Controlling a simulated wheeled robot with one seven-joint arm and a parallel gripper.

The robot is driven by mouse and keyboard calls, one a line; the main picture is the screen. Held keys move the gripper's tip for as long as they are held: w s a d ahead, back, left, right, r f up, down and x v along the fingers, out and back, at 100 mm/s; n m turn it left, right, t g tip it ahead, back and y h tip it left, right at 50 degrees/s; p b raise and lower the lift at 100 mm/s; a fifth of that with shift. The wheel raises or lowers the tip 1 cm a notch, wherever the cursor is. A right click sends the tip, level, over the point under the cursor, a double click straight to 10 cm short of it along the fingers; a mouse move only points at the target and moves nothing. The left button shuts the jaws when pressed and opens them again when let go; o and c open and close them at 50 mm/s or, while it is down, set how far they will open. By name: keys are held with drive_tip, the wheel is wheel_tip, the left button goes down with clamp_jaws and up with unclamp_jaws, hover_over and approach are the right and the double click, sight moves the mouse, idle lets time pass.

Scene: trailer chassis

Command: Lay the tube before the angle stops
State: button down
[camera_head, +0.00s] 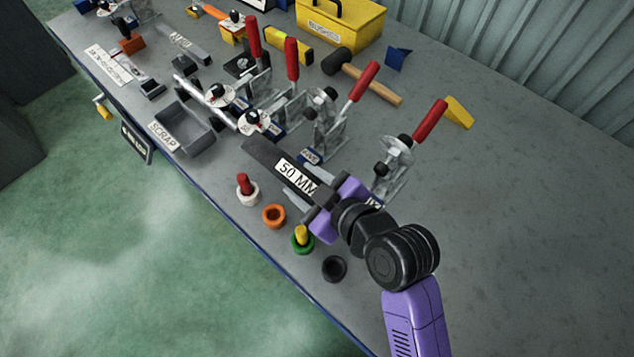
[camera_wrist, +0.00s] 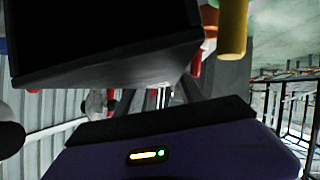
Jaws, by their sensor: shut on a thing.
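My gripper (camera_head: 322,207) is shut on a dark, square-sided tube (camera_head: 264,153) with a white "50 MM" label. It holds the tube near its right end, and the tube points up and left across the front of the toggle clamps. In the wrist view the tube (camera_wrist: 110,60) is a large dark block that covers much of the upper left. Whether the tube touches the table is not clear. Small blue-edged blocks (camera_head: 310,157) sit at the clamp feet; I cannot tell which parts are the angle stops.
Red-handled clamps (camera_head: 345,100) stand in a row behind the tube. Coloured cups (camera_head: 274,215) line the front edge. A grey scrap bin (camera_head: 185,128) is at left. A mallet (camera_head: 365,80) and yellow toolbox (camera_head: 340,30) lie behind. The table's right side is clear.

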sight(308, 187)
drive_tip(key=shift+w+d+f, duration=0.15)
drive_tip(key=shift+w+f, duration=0.05)
drive_tip(key=shift+f, duration=0.55)
drive_tip(key=shift+w+d+f, duration=0.1)
drive_tip(key=shift+w+f, duration=0.1)
drive_tip(key=shift+f, duration=0.55)
drive_tip(key=shift+w+d+f, duration=0.15)
drive_tip(key=shift+f, duration=0.45)
drive_tip(key=shift+w+d+f, duration=0.1)
drive_tip(key=shift+w+f, duration=0.05)
drive_tip(key=shift+f, duration=0.45)
drive_tip(key=shift+w+d+r+m+p, duration=0.25)
drive_tip(key=shift+w+r+m+p, duration=0.1)
drive_tip(key=shift+p, duration=0.15)
drive_tip(key=shift+w+d+m+g+y+p, duration=0.35)
drive_tip(key=shift+w+m+g+y+p, duration=0.15)
drive_tip(key=shift+g+p, duration=0.2)
drive_tip(key=shift+f, duration=0.5)
drive_tip(key=shift+f+b, duration=0.55)
drive_tip(key=shift+f, duration=0.05)
drive_tip(key=c, duration=0.7)
unclamp_jaws()
drive_tip(key=shift+s+f, duration=0.1)
drive_tip(key=shift+s, duration=0.05)
